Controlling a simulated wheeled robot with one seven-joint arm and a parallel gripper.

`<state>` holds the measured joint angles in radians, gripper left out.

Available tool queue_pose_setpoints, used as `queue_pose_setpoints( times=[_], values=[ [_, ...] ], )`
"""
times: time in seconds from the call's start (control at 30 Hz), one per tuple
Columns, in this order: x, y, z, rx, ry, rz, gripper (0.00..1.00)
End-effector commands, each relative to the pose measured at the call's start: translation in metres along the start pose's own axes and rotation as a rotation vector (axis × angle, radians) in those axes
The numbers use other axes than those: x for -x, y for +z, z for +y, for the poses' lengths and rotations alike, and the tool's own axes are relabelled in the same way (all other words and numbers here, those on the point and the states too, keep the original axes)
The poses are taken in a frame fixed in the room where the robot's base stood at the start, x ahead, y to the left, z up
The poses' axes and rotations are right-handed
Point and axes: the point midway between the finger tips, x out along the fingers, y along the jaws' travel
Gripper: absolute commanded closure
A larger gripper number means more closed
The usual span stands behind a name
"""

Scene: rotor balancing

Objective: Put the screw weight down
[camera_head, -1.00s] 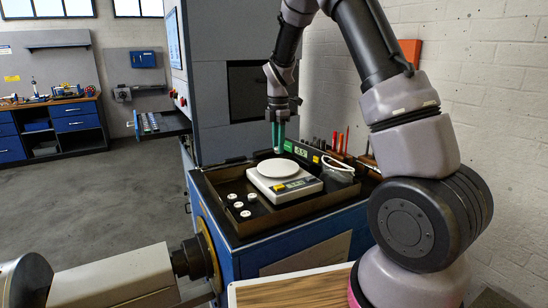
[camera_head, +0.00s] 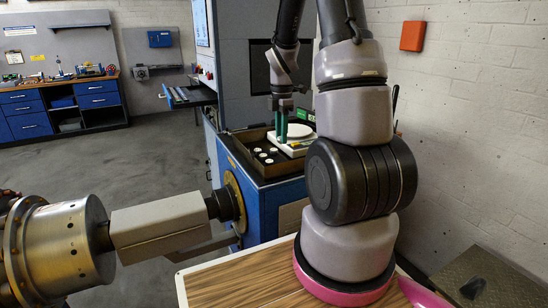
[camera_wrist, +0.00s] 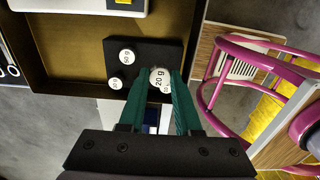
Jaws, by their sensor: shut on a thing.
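My gripper (camera_wrist: 160,80) has green fingers and is shut on a white round screw weight (camera_wrist: 159,76) marked 20 g. The held weight is over the right edge of a black pad (camera_wrist: 150,48) in the tray. Another white weight (camera_wrist: 165,90) shows partly beneath it. Two more weights, one at the pad's top (camera_wrist: 126,56) and one at its left (camera_wrist: 115,83), sit on the pad. In the head view my gripper (camera_head: 281,133) is above the tray by the weights (camera_head: 262,155). The held weight cannot be made out there, and its height above the pad is unclear.
The tray's brown wall (camera_wrist: 40,70) borders the pad area. A pink tubular frame (camera_wrist: 235,95) stands outside the tray at right in the wrist view.

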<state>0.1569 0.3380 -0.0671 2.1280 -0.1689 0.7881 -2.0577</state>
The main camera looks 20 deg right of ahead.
Motion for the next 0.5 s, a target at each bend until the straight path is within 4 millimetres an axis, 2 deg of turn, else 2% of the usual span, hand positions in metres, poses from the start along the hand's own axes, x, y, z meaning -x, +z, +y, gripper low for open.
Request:
queue_pose_setpoints(
  times=[0.1,0.5],
  values=[
    [-0.019,0.0,0.0,0.001,-0.002,0.0,1.0],
    [-0.062,0.0,0.0,0.001,0.0,0.0,1.0]
  ],
)
